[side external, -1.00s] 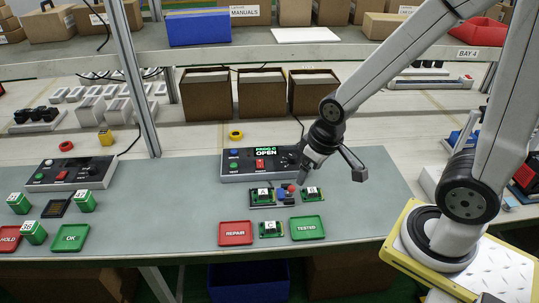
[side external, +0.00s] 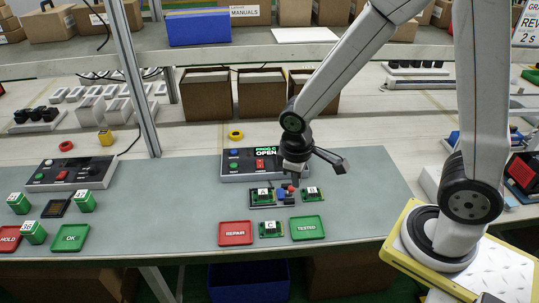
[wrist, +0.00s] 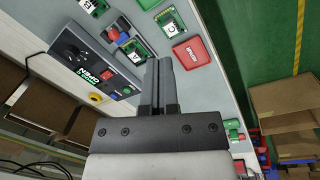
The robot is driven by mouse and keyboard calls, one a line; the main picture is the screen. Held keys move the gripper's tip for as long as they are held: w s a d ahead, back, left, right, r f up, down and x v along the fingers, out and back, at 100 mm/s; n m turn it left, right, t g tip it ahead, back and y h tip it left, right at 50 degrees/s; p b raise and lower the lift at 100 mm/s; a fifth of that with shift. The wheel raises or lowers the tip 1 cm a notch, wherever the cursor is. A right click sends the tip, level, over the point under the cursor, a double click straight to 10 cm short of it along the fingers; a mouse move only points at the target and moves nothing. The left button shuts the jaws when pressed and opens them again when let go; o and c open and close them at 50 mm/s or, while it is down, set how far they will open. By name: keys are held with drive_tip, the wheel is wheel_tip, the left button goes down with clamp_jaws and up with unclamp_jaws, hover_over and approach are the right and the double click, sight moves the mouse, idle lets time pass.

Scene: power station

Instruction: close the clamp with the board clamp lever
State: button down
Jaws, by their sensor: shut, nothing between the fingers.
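The board clamp (side external: 281,193) is a small blue block on the grey bench mat, with a red-tipped lever (side external: 291,189) at its right. In the wrist view the red tip (wrist: 113,34) shows left of my fingers. A green board marked A (side external: 263,194) sits in the dark fixture left of the clamp; it also shows in the wrist view (wrist: 135,52). The programmer box (side external: 236,167) behind reads "PROG C OPEN".
Another green board (side external: 313,193) lies right of the clamp. Board C (side external: 271,229) lies in front, between the red REPAIR tray (side external: 236,233) and the green TESTED tray (side external: 307,228). The mat to the right is clear.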

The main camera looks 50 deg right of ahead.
sight(291, 191)
drive_tip(key=w+a+f+n+h, duration=0.6)
drive_tip(key=w+f+n+h, duration=0.3)
drive_tip(key=f+n+h, duration=0.1)
drive_tip(key=shift+f+n, duration=0.5)
drive_tip(key=shift+f, duration=0.5)
drive_tip(key=shift+d, duration=0.1)
drive_tip(key=x, duration=1)
drive_tip(key=shift+r, duration=0.1)
drive_tip(key=shift+s+d+r, duration=0.1)
drive_tip(key=shift+d, duration=0.45)
drive_tip(key=shift+s+d+r, duration=0.1)
drive_tip(key=shift+d+r, duration=0.05)
drive_tip(key=shift+d, duration=0.4)
drive_tip(key=shift+s+d+r, duration=0.15)
drive_tip(key=shift+d+r, duration=0.05)
drive_tip(key=shift+d, duration=0.65)
